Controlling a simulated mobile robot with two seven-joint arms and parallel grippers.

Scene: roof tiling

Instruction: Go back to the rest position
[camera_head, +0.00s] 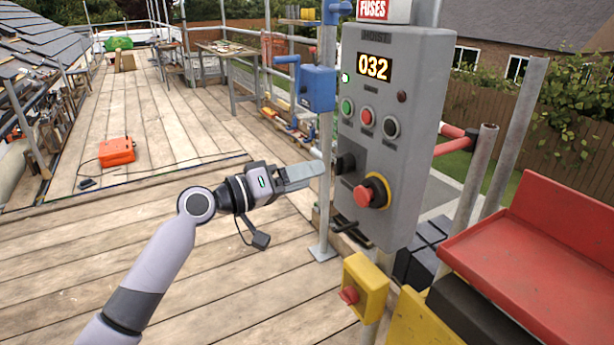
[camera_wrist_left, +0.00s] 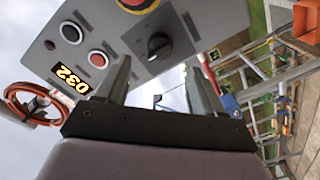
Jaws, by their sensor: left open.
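My left gripper (camera_head: 300,174) reaches in from the left in the head view, its fingertips close to the left edge of the grey hoist control box (camera_head: 392,130). In the left wrist view the two fingers (camera_wrist_left: 160,85) are spread apart with nothing between them. The box's black rotary knob (camera_wrist_left: 159,45) is just beyond the fingertips there, and I see no contact. The box has a display reading 032 (camera_head: 374,67), a row of small buttons (camera_head: 366,117) and a red emergency stop (camera_head: 370,192) on a yellow ring. My right gripper is not in view.
A yellow box with a red button (camera_head: 365,287) is below the panel. A red tray (camera_head: 545,260) stands at the right. A metal pole (camera_head: 325,120) with a blue winch (camera_head: 317,88) rises left of the panel.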

